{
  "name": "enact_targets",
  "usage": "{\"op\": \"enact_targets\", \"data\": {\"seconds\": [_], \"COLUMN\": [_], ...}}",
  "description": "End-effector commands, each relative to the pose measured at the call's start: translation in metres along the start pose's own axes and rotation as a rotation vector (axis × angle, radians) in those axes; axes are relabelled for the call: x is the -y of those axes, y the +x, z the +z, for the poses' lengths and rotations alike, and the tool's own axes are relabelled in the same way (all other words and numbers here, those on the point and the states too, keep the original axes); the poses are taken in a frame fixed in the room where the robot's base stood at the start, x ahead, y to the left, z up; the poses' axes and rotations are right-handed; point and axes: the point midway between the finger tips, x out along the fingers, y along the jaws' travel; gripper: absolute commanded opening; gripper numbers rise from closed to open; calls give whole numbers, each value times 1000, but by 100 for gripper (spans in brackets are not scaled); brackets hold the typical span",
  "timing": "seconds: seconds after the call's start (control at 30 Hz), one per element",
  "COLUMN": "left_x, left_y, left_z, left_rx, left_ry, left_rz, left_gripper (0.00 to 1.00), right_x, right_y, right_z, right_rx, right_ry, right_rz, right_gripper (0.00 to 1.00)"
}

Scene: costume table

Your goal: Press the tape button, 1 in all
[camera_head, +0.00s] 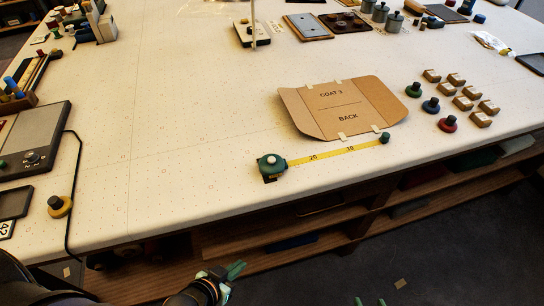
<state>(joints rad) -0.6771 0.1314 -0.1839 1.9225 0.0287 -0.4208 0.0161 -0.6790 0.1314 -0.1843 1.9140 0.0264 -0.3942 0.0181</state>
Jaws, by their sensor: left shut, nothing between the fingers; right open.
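A dark green tape measure (266,171) stands near the front edge of the table, with a pale round button (271,159) on it. Its yellow tape (330,154) runs out to the right, to a small dark green knob (385,139). My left gripper (238,268) has green fingers, is shut and empty, and is in front of the table edge, below the tape measure in the picture and apart from it. My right gripper (370,301) shows only its two green fingertips at the bottom edge; they are apart, with nothing between them.
A cardboard pattern marked "COAT 3 BACK" (346,105) lies just behind the tape. Green, blue and red knobs (447,124) and several small boxes (464,103) stand to the right. A yellow-based knob (59,206) and black cable are at left.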

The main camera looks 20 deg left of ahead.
Motion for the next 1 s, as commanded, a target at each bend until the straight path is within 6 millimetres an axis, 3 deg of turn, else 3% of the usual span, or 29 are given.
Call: {"op": "enact_targets", "data": {"seconds": [0.17,0.37,0.47,0.7,0.8,1.0], "left_x": [3,3,-3,-33,-42,-42], "left_y": [-13,-51,-74,-90,-85,-85], "left_z": [-42,-98,-136,-212,-238,-298], "left_rx": [54,185,219,149,87,-37], "left_ry": [33,108,201,564,713,1021], "left_rz": [8,33,79,260,325,424], "left_gripper": [0,0,0,0,0,0], "right_x": [1,2,2,2,2,2], "right_y": [-8,-20,-26,-30,-29,-28], "right_z": [-9,-22,-28,-32,-31,-31], "right_rx": [0,0,0,0,0,0], "right_ry": [0,0,0,0,0,0], "right_rz": [0,0,0,0,0,0], "right_gripper": [60,60,60,60,60,60]}}
